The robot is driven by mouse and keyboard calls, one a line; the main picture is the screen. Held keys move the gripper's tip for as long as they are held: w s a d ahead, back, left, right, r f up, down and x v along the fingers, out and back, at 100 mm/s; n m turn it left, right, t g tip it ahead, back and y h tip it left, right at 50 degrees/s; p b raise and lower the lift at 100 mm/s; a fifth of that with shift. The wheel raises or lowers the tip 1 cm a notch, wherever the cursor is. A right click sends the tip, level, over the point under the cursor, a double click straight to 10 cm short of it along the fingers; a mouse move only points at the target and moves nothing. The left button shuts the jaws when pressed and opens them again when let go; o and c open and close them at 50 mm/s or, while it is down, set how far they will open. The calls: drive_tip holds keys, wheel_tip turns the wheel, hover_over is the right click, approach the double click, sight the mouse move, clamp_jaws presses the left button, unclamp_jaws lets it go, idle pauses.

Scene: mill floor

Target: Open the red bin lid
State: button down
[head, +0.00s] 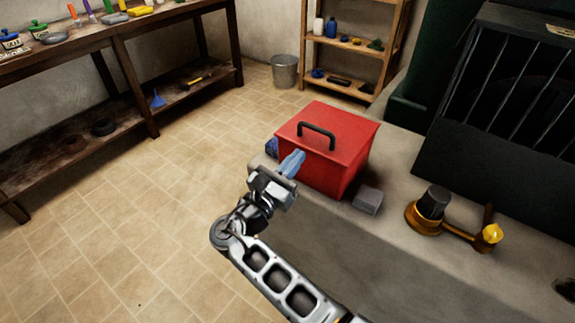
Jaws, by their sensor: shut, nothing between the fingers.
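The red bin (333,168) stands on a grey stone ledge. Its red lid (345,129) lies flat and closed on top, with a black handle (317,133) standing up from it. My gripper (291,163) is in front of the bin's left front side, below the handle. Its blue fingers are shut and empty, and they hide part of the bin's front. I cannot tell whether the fingertips touch the bin.
A grey block (368,201) sits at the bin's right front corner. A brass fitting with a dark knob (434,203) is farther right, near a dark barred housing (500,110). A blue item (271,146) lies left of the bin. A metal bucket (285,72) and wooden shelf (350,50) stand behind.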

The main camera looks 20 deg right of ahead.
drive_tip(key=x, duration=0.5)
drive_tip(key=shift+w+d, duration=0.15)
drive_tip(key=shift+d, duration=0.2)
drive_tip(key=shift+w+r+p, duration=0.1)
drive_tip(key=shift+p, duration=0.2)
